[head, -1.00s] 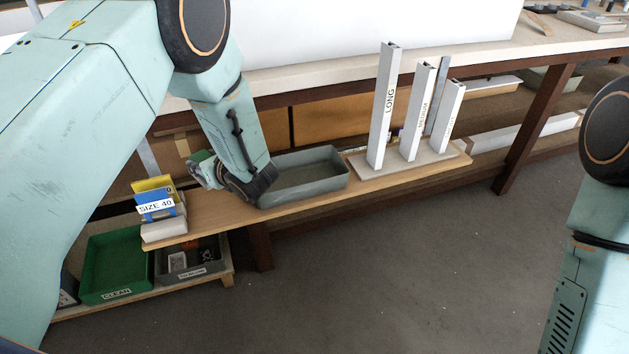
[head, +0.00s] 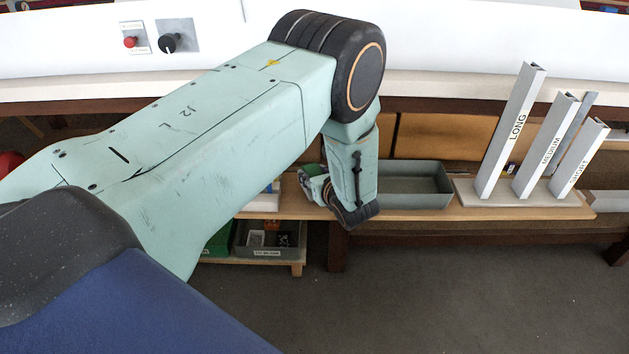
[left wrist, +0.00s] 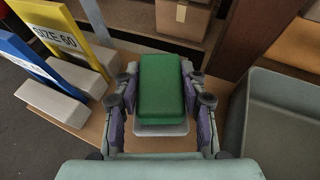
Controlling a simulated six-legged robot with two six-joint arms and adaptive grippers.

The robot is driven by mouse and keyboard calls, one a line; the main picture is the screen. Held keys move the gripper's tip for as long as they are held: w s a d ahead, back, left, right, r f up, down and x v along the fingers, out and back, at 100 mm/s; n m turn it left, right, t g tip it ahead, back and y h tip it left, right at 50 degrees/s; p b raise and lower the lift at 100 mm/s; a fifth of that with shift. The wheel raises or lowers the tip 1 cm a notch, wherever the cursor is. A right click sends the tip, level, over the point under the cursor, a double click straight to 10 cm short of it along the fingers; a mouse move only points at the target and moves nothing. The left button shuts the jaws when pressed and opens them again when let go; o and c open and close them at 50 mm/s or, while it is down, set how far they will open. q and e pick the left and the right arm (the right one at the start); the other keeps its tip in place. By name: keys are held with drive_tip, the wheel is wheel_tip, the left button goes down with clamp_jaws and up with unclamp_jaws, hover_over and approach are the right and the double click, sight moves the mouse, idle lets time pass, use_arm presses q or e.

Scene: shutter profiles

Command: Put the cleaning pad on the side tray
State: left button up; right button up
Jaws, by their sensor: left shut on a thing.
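The cleaning pad (left wrist: 162,85) is a green block with a pale underside, seen in the left wrist view. My left gripper (left wrist: 163,98) is shut on it, with a finger on each side. In the head view the left gripper (head: 318,187) is over the wooden shelf, just left of the grey tray; the pad is hard to make out there. That open tray (head: 418,203), which I take as the side tray, looks empty. Its rim also shows at the right of the left wrist view (left wrist: 240,105). Whether the pad touches the shelf, I cannot tell. My right gripper is out of view.
White uprights marked long, medium and short (head: 512,130) stand right of the tray. Blue and yellow size plates (left wrist: 55,40) stand left of the gripper on pale blocks. A lower shelf holds a green bin (head: 218,243) and a grey bin (head: 268,251).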

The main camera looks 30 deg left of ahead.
use_arm(q)
drive_tip(key=shift+a+f, duration=0.15)
drive_tip(key=shift+f, duration=0.65)
drive_tip(key=shift+r, duration=0.1)
drive_tip(key=o, duration=1.2)
drive_tip(key=shift+c, duration=0.2)
